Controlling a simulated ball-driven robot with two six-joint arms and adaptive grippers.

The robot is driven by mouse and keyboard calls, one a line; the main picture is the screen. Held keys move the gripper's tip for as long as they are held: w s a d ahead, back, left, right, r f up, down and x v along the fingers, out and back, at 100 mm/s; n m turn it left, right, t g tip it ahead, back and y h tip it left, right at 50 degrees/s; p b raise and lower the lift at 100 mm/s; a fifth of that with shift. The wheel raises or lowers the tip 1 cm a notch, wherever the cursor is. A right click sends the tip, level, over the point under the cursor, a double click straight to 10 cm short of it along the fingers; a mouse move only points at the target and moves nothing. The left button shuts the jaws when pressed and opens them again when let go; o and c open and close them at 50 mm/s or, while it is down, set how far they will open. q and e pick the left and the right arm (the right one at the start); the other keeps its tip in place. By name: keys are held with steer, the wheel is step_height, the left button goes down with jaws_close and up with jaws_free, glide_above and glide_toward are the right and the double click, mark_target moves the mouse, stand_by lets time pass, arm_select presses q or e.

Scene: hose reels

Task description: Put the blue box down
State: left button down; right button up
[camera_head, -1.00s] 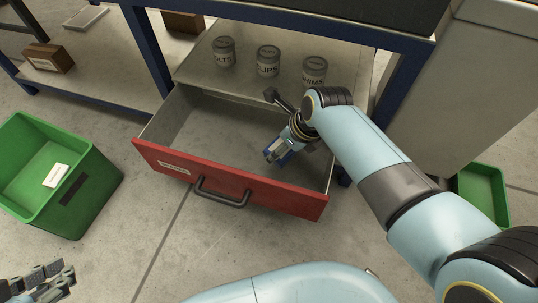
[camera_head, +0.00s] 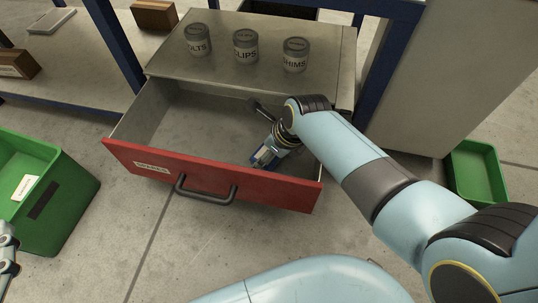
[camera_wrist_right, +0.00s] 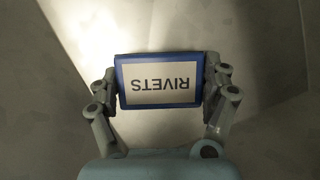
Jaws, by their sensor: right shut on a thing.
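The blue box (camera_wrist_right: 160,80), with a white label reading RIVETS, sits between the two fingers of my right gripper (camera_wrist_right: 160,85) in the right wrist view. The fingers press on its two sides. In the head view my right gripper (camera_head: 264,155) is inside the open drawer, toward its right end, behind the red front (camera_head: 215,175). Only a bit of blue shows there. Whether the box touches the drawer floor (camera_head: 200,120) I cannot tell. My left gripper (camera_head: 6,260) shows only in part at the left edge, and its opening is unclear.
Three grey tins (camera_head: 245,47) stand on the cabinet top above the drawer. A green bin (camera_head: 70,205) is at the left and a green tray (camera_head: 478,172) at the right. The drawer's left part is empty.

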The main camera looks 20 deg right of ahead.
arm_select(q)
steer(key=w+r+t, duration=0.3)
steer(key=r, duration=0.3)
steer(key=shift+w+d+r+m+h+b, duration=0.15)
steer(key=shift+d+r+m+h+b, duration=0.15)
steer(key=shift+d+r+b, duration=0.1)
arm_select(e)
steer(key=shift+f, duration=0.7)
steer(key=shift+f, duration=0.1)
steer(key=o, duration=1.1)
arm_select(q)
steer(key=shift+r, duration=0.15)
arm_select(e)
steer(key=shift+o, duration=0.2)
